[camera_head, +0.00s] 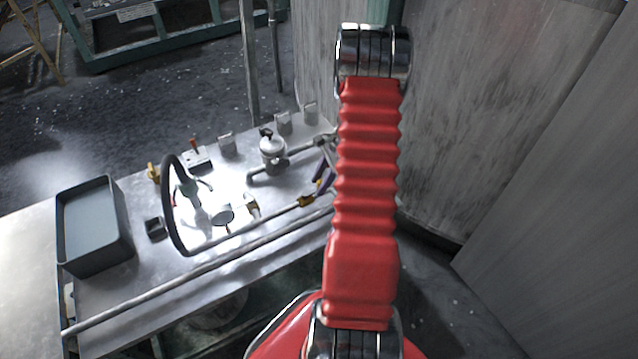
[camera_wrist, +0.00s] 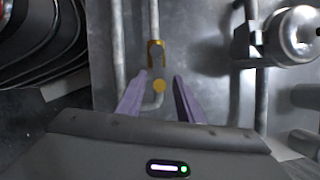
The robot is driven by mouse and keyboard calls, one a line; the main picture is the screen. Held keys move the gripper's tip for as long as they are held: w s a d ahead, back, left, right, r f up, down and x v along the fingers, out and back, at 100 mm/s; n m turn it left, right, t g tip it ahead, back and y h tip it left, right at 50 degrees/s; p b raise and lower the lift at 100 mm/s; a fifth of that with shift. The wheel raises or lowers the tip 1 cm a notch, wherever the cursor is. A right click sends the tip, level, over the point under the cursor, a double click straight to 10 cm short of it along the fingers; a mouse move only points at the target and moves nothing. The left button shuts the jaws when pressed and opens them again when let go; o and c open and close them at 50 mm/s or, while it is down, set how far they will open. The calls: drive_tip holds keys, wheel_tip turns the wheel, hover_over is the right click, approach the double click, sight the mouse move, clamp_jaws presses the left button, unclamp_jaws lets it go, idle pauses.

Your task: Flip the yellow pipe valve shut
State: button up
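The yellow pipe valve (camera_wrist: 155,53) sits on a thin metal pipe in the wrist view, just beyond my fingertips. In the head view the valve (camera_head: 305,201) is a small yellow piece on the pipe above the grey bench. My gripper (camera_head: 322,184) is beside it there, partly hidden by my red arm. I cannot tell whether a finger touches the valve.
A round metal gauge or fitting (camera_wrist: 292,34) on another pipe stands to the right in the wrist view. A dark hoop-shaped hose (camera_head: 171,205), a grey tray (camera_head: 92,224) and several small fittings are on the bench. A large metal tank (camera_head: 460,110) stands behind my arm.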

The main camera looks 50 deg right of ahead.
drive_tip(key=shift+a+f, duration=0.1)
drive_tip(key=shift+f, duration=0.15)
drive_tip(key=shift+c, duration=0.4)
clamp_jaws()
drive_tip(key=shift+a, duration=0.1)
drive_tip(key=shift+w, duration=0.1)
